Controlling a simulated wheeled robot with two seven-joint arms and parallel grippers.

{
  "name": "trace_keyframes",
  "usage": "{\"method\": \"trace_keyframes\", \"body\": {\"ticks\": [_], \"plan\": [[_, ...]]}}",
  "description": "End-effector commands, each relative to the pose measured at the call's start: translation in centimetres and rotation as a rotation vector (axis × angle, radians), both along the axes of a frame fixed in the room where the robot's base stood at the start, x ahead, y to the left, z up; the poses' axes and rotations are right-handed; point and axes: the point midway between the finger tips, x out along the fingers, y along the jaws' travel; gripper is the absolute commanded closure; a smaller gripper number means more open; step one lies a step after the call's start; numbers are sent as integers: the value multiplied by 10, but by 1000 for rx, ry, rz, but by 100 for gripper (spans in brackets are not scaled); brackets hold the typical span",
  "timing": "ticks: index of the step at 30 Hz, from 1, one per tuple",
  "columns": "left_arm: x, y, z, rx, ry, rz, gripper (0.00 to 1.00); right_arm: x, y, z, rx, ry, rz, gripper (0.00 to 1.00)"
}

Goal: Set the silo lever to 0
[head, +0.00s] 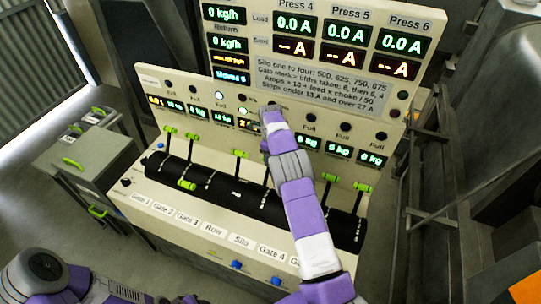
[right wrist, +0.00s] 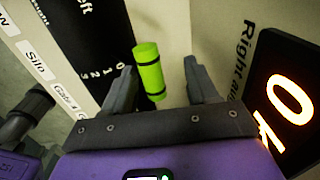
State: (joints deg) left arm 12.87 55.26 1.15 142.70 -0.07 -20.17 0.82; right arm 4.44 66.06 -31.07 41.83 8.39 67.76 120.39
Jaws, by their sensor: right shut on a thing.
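The silo lever's green grip (right wrist: 150,70) with black bands stands between the fingers of my right gripper (right wrist: 158,85) in the right wrist view. In the head view my right forearm reaches up over the black lever bank (head: 215,187), and my right gripper (head: 270,112) is near the row of displays, hiding the grip. The white Silo label (head: 241,240) is on the bank's front; it also shows in the right wrist view (right wrist: 36,60). Position numbers (right wrist: 97,80) are on the black strip beside the grip. My left gripper is out of view.
Other green-ended levers stand close by, such as the lever left of my arm (head: 240,153) and the levers right of it (head: 332,178). Lit displays (head: 315,142) are on the panel behind. A grey cabinet (head: 85,160) stands at the left.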

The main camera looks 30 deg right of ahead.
Motion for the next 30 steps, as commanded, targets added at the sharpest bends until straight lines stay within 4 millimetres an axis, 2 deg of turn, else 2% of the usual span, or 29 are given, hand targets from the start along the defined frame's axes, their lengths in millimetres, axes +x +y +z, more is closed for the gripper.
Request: {"method": "trace_keyframes", "body": {"ticks": [1, 14, 17, 24, 30], "plan": [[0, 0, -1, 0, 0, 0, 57, -3, -4, -6, -7, 8, -3, 49], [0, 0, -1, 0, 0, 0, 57, -2, -3, -1, -5, 5, -3, 49], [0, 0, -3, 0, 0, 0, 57, -2, -3, 10, -5, 2, -3, 49], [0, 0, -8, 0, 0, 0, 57, -3, 1, 53, -5, -2, -2, 49], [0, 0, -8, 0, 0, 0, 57, -4, 3, 74, -3, 0, -1, 49]]}}
